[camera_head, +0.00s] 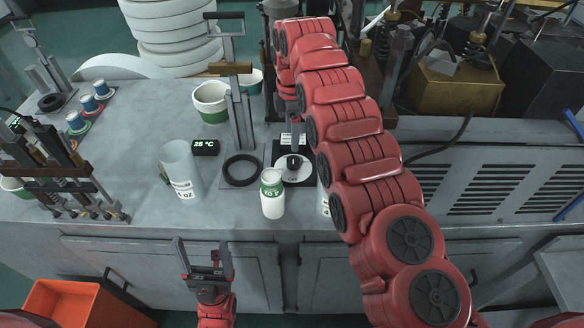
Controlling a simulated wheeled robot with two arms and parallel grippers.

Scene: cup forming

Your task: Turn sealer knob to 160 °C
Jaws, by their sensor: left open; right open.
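The sealer knob (293,161) is a small dark knob on a white round dial (282,172) lettered OFF, set on a black plate on the grey counter. A small black display (205,147) to its left shows green digits, about 26 °C. My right arm reaches over the counter and bends down at the far side. Its gripper (296,140) points down just above or at the knob; it is open, but contact with the knob cannot be told. My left gripper (205,262) is open and empty in front of the counter's edge.
A white-and-green jar (272,194) stands just in front of the dial. Green-and-white cups (211,103) stand further back. Another fixture (55,165) is at left.

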